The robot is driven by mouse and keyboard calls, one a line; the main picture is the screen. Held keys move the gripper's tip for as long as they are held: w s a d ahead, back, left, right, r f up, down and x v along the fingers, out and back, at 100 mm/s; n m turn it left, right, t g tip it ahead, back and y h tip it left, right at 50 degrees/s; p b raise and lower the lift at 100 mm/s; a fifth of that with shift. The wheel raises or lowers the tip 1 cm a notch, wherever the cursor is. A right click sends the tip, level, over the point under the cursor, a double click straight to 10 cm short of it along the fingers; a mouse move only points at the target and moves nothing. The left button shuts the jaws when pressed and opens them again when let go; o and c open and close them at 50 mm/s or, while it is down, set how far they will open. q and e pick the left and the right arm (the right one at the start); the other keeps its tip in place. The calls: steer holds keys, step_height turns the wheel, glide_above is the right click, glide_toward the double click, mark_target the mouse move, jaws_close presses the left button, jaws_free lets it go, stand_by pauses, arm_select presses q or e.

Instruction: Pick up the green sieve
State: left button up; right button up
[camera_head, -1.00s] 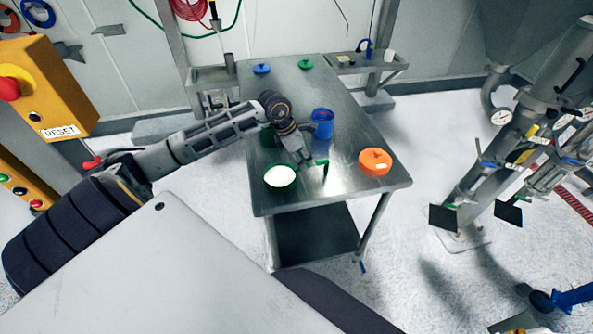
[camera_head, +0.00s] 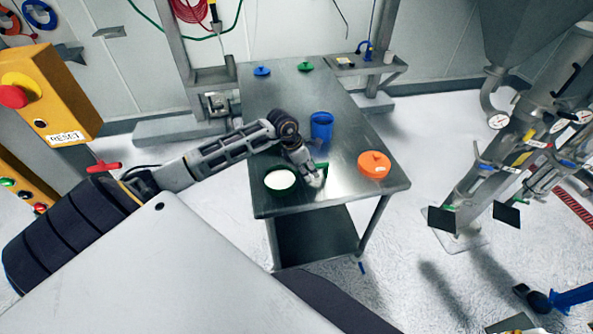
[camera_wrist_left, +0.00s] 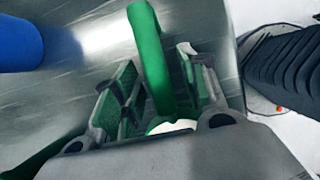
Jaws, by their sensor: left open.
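A green round rim with a white inside (camera_head: 280,179) sits near the table's front left corner in the head view. My left gripper (camera_head: 316,180) is just right of it, low over the table. In the left wrist view, a curved green band (camera_wrist_left: 149,50), apparently part of the green sieve, runs between the two open fingers of my left gripper (camera_wrist_left: 158,88). White shows at its lower end. The fingers have green pads and stand apart from the band. I cannot tell which green part in the head view this band is. My right gripper is not in view.
A blue container (camera_head: 321,126) stands behind the gripper; it also shows in the left wrist view (camera_wrist_left: 20,46). An orange lid (camera_head: 374,164) lies at the right of the metal table (camera_head: 350,200). Blue (camera_head: 262,71) and green (camera_head: 305,66) lids lie at the far end.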

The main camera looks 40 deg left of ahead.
arm_select(q)
steer(key=shift+f, duration=0.15)
steer(key=shift+c, duration=0.4)
steer(key=shift+w, duration=0.1)
jaws_close()
